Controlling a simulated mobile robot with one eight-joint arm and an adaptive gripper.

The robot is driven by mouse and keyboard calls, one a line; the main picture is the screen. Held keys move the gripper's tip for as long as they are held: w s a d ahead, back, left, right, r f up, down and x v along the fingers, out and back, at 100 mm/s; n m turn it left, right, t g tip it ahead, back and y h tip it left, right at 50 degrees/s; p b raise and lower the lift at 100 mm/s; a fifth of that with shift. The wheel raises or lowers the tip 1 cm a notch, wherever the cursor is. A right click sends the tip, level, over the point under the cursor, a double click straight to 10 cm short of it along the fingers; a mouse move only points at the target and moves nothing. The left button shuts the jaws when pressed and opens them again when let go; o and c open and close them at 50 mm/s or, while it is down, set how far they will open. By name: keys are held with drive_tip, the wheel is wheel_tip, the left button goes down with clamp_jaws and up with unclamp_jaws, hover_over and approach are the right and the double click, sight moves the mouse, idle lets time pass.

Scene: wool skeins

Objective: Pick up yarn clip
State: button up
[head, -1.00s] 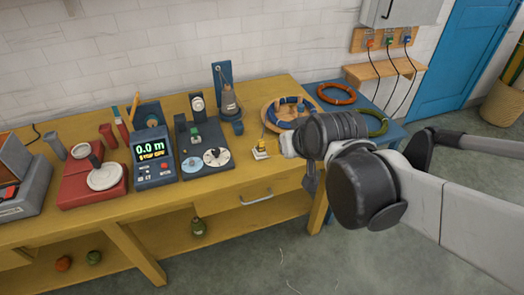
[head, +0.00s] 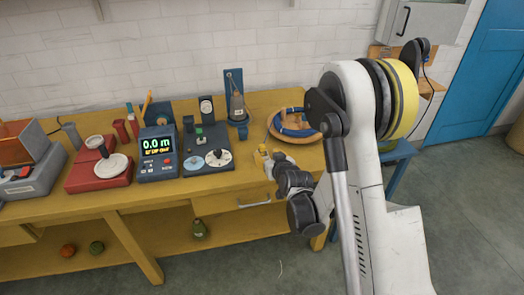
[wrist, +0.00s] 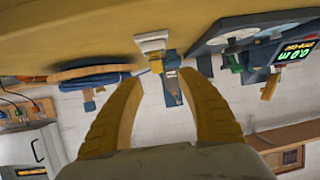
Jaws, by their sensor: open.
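The yarn clip appears to be the small yellow-and-white piece (wrist: 153,42) near the bench's front edge. In the upside-down wrist view it lies just beyond and between my fingertips, and its small size hides its detail. In the head view the clip is hard to separate from my fingers. My gripper (wrist: 154,80) is open, with its two yellow fingers spread and nothing visibly held between them. In the head view my gripper (head: 268,157) is at the bench's front edge, right of the dial board; my wrist hides part of it.
The yellow bench (head: 80,208) carries a length counter (head: 157,155), a dial board (head: 208,160), a blue upright stand (head: 235,95) and a round wooden tray (head: 275,125) with blue yarn behind my gripper. A blue table stands at the right, partly behind my arm.

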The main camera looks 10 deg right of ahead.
sight(263, 151)
drive_tip(key=x, duration=0.3)
drive_tip(key=shift+w+f+p, duration=0.15)
drive_tip(key=shift+w+p, duration=0.15)
drive_tip(key=shift+p, duration=0.05)
drive_tip(key=w+f+b, duration=0.1)
drive_tip(key=w, duration=0.1)
drive_tip(key=w+f+b, duration=0.1)
drive_tip(key=shift+w+d+f+b, duration=0.2)
drive_tip(key=shift+w+f+b, duration=0.1)
drive_tip(key=shift+w, duration=0.6)
drive_tip(key=c, duration=1)
